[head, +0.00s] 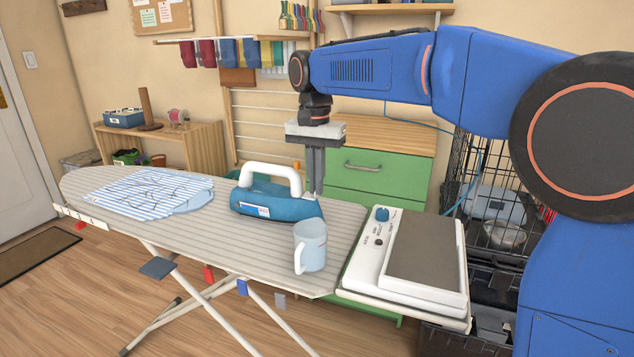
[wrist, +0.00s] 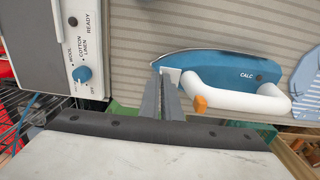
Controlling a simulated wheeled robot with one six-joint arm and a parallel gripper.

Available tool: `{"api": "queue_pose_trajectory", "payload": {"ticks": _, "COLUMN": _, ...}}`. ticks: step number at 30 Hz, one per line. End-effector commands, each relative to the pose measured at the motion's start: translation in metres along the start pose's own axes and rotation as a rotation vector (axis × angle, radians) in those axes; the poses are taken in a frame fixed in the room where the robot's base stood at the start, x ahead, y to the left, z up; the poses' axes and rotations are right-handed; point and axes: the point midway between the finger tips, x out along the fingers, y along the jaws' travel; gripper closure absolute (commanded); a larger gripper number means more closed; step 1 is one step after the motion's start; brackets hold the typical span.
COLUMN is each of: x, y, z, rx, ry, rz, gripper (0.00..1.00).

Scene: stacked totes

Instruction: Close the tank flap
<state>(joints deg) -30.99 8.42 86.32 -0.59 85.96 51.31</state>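The blue steam iron (head: 275,205) with a white handle stands on the ironing board, and it also shows in the wrist view (wrist: 225,68). My gripper (head: 315,190) points down at the front end of the iron. Its two fingers are together, with nothing seen between them, and in the wrist view the fingertips (wrist: 163,72) overlap the iron's nose. A small white piece (wrist: 174,74) shows right beside the fingertips. It may be the tank flap, but I cannot tell whether it is open or whether the fingers touch it. An orange button (wrist: 200,103) is on the handle.
A pale blue mug (head: 311,248) stands close in front of the iron. A white steam station (head: 455,260) with a blue knob is at the board's right end. A striped cloth (head: 150,192) lies on the left of the ironing board (head: 200,232). A green drawer cabinet (head: 375,172) stands behind.

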Motion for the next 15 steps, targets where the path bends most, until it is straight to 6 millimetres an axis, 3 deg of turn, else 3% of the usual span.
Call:
{"api": "queue_pose_trajectory", "payload": {"ticks": 6, "x": -0.0002, "y": -0.0001, "z": 0.0001, "rx": 0.000, "ry": 0.000, "rz": -0.001, "gripper": 1.00}}
{"api": "queue_pose_trajectory", "payload": {"ticks": 7, "x": -0.0002, "y": -0.0001, "z": 0.0001, "rx": 0.000, "ry": 0.000, "rz": -0.001, "gripper": 0.89}}
{"api": "queue_pose_trajectory", "payload": {"ticks": 9, "x": -0.0002, "y": 0.0000, "z": 0.0001, "rx": 0.000, "ry": 0.000, "rz": -0.001, "gripper": 0.77}}
{"api": "queue_pose_trajectory", "payload": {"ticks": 15, "x": -0.0001, "y": 0.0000, "z": 0.0000, "rx": 0.000, "ry": 0.000, "rz": -0.001, "gripper": 0.77}}
